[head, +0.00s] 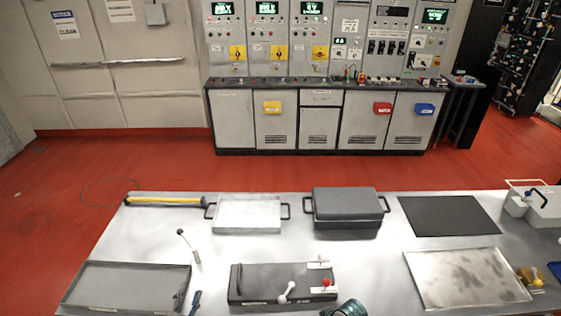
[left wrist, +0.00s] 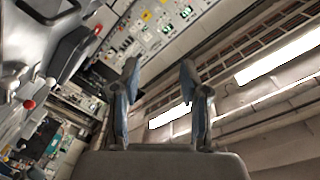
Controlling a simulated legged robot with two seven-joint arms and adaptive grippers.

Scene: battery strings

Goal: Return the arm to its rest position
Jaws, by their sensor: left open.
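My left gripper (left wrist: 160,78) is open and empty in the left wrist view, its two blue-grey fingers apart with nothing between them. In the head view, only the tips of my left gripper (head: 188,301) seem to show at the bottom edge, by the right end of the shallow grey tray (head: 85,284). The rest of my left arm is out of the picture.
The metal table (head: 225,252) carries a black fixture (head: 250,285) with levers, a lidded dark box (head: 345,205), a pale tray (head: 248,214), a black mat (head: 448,216) and a metal plate (head: 465,278). Control cabinets (head: 320,120) stand behind.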

